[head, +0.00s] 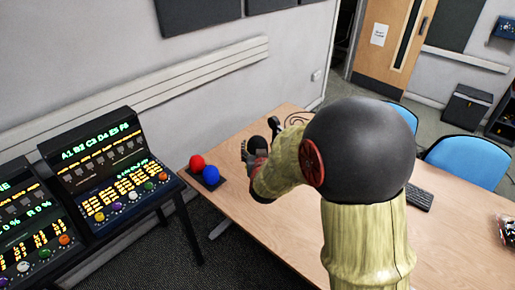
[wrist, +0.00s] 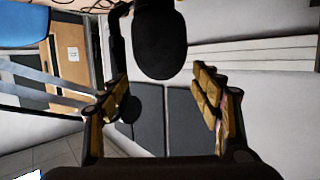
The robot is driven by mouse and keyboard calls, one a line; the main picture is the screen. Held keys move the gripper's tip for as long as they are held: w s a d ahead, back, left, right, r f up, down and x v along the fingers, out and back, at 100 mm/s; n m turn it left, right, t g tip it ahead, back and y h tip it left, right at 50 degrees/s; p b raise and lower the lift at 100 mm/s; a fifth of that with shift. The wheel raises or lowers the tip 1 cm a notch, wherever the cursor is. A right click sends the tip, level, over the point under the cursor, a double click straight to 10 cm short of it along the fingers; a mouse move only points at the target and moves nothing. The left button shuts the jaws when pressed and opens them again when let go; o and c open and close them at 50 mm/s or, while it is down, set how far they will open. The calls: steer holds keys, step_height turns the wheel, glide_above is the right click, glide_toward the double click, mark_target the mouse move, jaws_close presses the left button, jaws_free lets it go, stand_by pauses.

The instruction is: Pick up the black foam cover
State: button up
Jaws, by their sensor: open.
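The black foam cover (wrist: 160,42) is a rounded black shape near the top middle of the wrist view. It appears joined to a thin black stand (wrist: 115,40) at its left. My gripper (wrist: 160,82) is open, with one finger on each side of the picture and nothing between the pads. The cover shows above the gap between the fingertips, apart from both. In the head view my gripper (head: 250,153) is over the table's far left part. A small black shape (head: 274,124) stands just behind it, probably the cover; my arm hides part of that area.
A wooden table (head: 285,240) runs under my arm. Lit control panels (head: 105,165) stand at left. A keyboard (head: 418,197) and blue chairs (head: 468,160) are at right.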

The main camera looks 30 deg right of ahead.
mark_target(258, 146)
steer(key=shift+f+b+x, duration=0.15)
steer(key=shift+b+x, duration=0.05)
steer(key=shift+x, duration=1)
steer(key=shift+f+b+x, duration=0.15)
steer(key=shift+x, duration=1.05)
steer(key=shift+s+a, duration=0.1)
steer(key=shift+a, duration=0.05)
steer(key=c, duration=0.3)
steer(key=c, duration=0.3)
